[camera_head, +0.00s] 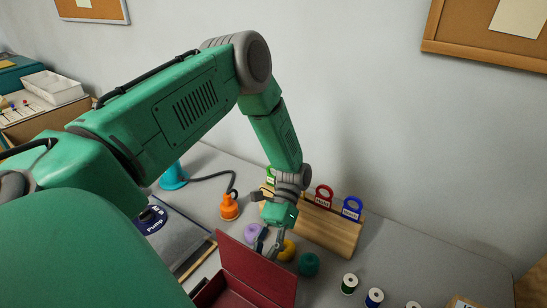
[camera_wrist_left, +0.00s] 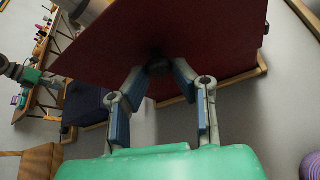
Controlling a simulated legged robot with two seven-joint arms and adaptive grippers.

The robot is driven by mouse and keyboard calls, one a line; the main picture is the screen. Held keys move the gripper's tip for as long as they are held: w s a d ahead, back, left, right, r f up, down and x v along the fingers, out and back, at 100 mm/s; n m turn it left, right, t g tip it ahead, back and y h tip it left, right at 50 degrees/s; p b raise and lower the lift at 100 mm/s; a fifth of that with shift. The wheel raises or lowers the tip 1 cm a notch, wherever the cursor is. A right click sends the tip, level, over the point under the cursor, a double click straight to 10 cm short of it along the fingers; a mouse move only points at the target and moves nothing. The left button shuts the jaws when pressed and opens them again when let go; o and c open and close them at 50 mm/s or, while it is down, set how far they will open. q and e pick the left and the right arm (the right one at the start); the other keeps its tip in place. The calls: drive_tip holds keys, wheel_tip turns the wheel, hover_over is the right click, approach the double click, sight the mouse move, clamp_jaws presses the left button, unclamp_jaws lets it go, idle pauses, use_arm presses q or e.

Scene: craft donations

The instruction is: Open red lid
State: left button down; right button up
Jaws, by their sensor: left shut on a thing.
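The red lid (camera_head: 257,270) stands tilted steeply up from the red box (camera_head: 212,291) at the bottom of the head view. The box is partly cut off by the frame. My left gripper (camera_head: 262,243) is at the lid's upper edge. In the left wrist view the lid (camera_wrist_left: 165,30) fills the top, and my left gripper (camera_wrist_left: 160,68) has its two blue-padded fingers on either side of a dark knob (camera_wrist_left: 157,66) on it. The fingers are shut on that knob. My right gripper is not in view.
A wooden block with ring-handled tools (camera_head: 328,228) stands behind the lid. Yellow (camera_head: 287,250), purple (camera_head: 254,233) and green (camera_head: 309,264) balls of yarn lie close by. Thread spools (camera_head: 349,284) sit to the right.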

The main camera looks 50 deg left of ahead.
use_arm(q)
drive_tip(key=shift+w+a+f+b, duration=0.2)
drive_tip(key=shift+w+f+b, duration=0.5)
drive_tip(key=shift+f, duration=0.25)
drive_tip(key=c, duration=1.3)
unclamp_jaws()
drive_tip(key=shift+c, duration=0.2)
drive_tip(key=shift+a, duration=0.1)
drive_tip(key=shift+w+a+r, duration=0.1)
drive_tip(key=shift+w, duration=0.05)
drive_tip(key=v, duration=0.7)
drive_tip(key=shift+w, duration=0.15)
